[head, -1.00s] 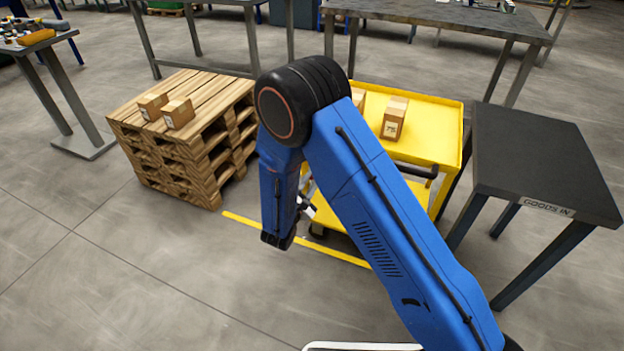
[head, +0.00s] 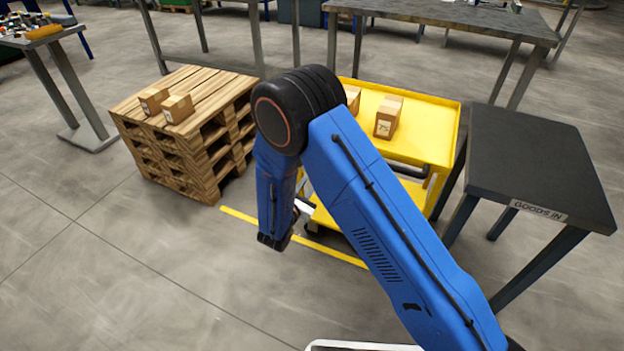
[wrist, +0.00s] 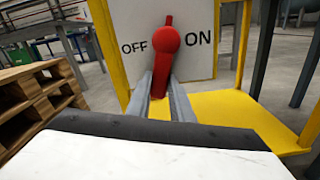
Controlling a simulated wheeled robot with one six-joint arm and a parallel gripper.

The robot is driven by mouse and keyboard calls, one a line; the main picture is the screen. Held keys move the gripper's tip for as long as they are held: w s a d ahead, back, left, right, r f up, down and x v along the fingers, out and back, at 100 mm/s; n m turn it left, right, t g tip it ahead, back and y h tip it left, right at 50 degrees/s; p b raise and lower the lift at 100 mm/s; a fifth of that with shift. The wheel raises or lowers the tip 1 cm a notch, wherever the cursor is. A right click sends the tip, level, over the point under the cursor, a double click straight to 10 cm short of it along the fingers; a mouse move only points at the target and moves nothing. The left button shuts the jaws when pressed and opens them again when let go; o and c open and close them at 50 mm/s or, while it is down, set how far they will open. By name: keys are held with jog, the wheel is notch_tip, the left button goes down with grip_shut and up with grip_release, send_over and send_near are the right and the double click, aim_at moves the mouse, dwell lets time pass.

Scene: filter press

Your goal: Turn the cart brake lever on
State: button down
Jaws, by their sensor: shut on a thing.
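The red brake lever (wrist: 166,45) is in the wrist view, mounted on a white panel (wrist: 196,60) of the yellow cart (head: 432,125). OFF is printed left of the lever and ON right of it. Its short tip points nearly straight up between the two words, and its handle hangs down, leaning slightly left. My gripper (wrist: 162,88) is shut on the lower part of the handle, with a grey finger on each side. In the head view my arm hides the lever and much of the cart's front.
Small boxes (head: 388,117) sit on the cart's top shelf. A wooden pallet stack (head: 185,135) with two boxes stands left of the cart. A dark GOODS IN table (head: 540,165) stands close on its right. Open floor lies at the front left.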

jog(key=s+d+r+n, duration=0.1)
jog(key=d+n, duration=0.4)
jog(key=n, duration=0.7)
jog(key=shift+s+d+r, duration=0.25)
jog(key=shift+s, duration=0.3)
jog(key=shift+n, duration=0.3)
jog(key=c, duration=1.6)
grip_release()
jog(key=shift+o, duration=0.2)
jog(key=v, duration=1.7)
jog(key=shift+s, duration=0.2)
